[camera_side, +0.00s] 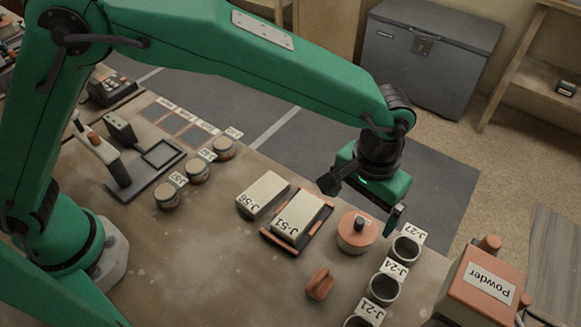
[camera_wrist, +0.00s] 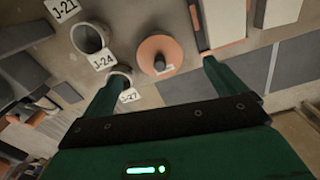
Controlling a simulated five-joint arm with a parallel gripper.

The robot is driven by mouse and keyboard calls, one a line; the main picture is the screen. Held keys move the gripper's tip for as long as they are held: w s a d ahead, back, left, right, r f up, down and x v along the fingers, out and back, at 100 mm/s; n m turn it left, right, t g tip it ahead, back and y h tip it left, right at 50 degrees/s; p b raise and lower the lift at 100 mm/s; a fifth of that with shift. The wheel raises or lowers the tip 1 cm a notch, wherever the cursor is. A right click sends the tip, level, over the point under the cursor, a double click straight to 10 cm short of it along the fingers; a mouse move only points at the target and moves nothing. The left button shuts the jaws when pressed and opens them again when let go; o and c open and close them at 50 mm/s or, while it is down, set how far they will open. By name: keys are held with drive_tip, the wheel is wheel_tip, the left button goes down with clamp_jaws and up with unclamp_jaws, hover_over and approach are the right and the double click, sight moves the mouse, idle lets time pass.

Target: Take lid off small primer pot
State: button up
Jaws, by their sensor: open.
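The small primer pot (camera_side: 357,236) is a round terracotta pot with a dark knob on top. It stands upright on the bench, just right of the tray. In the wrist view, the pot's round terracotta top (camera_wrist: 150,47) lies between and beyond my fingertips, its grey knob (camera_wrist: 160,63) near the middle. My gripper (camera_side: 390,216) is above the bench, up and to the right of the pot in the side view. In the wrist view my gripper (camera_wrist: 163,70) has its fingers spread wide with nothing between them. No contact with the pot shows.
Open cups labelled J-27 (camera_side: 405,250), J-24 (camera_side: 383,289) and J-21 stand close by the pot. A J-51 block sits in a tray (camera_side: 270,237) to the left. A terracotta Powder box (camera_side: 478,286) stands right. A small terracotta piece (camera_side: 320,284) lies in front.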

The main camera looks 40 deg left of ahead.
sight(358, 222)
drive_tip(key=shift+f, duration=0.35)
drive_tip(key=shift+f, duration=0.1)
drive_tip(key=shift+d+f, duration=0.1)
drive_tip(key=shift+f, duration=2.4)
drive_tip(key=shift+c, duration=0.5)
drive_tip(key=c, duration=1)
